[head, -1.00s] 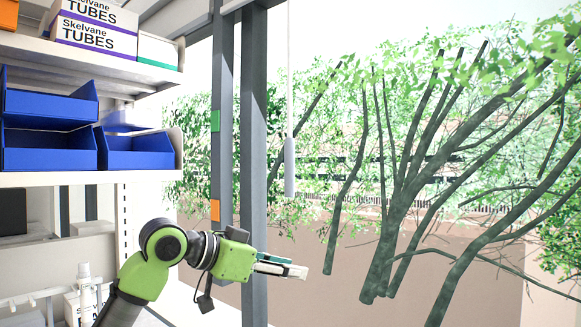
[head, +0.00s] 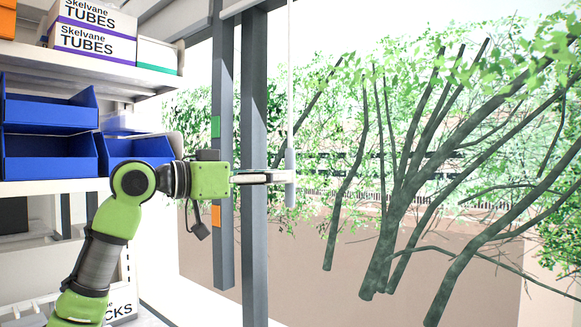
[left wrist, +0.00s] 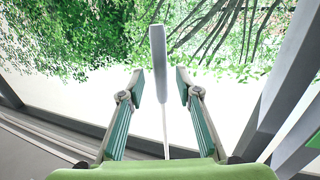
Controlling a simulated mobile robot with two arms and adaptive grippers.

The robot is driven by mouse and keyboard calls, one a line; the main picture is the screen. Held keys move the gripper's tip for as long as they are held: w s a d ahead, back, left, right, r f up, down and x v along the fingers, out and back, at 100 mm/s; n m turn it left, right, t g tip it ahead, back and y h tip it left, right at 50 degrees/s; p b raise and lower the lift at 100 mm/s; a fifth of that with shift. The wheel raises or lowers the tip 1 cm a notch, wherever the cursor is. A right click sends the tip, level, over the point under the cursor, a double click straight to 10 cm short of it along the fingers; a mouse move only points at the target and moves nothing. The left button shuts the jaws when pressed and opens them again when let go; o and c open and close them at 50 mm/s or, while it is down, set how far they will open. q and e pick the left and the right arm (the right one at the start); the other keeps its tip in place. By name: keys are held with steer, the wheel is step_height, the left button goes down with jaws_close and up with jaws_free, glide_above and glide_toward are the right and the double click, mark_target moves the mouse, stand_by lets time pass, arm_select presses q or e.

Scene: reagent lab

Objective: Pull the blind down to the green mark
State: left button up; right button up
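The blind's pull cord (head: 291,70) hangs down in front of the window and ends in a grey handle (head: 290,190). The green mark (head: 215,126) is on the dark window post, above an orange mark (head: 216,216). My left gripper (head: 280,177) is level with the handle, its fingertips at it. In the left wrist view, the left gripper (left wrist: 160,88) is open, with the handle (left wrist: 158,62) between its fingers and a visible gap on both sides. The blind itself is hardly in view; a pale edge shows at the top. My right gripper is not in view.
A shelf (head: 100,188) with blue bins (head: 50,155) stands at the left, close to my left arm. Boxes of tubes (head: 92,42) are on the shelf above. Dark window posts (head: 253,120) stand behind the gripper. The space right of the cord is free.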

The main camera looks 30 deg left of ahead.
arm_select(q)
steer(key=p+x, duration=0.1)
steer(key=x, duration=0.3)
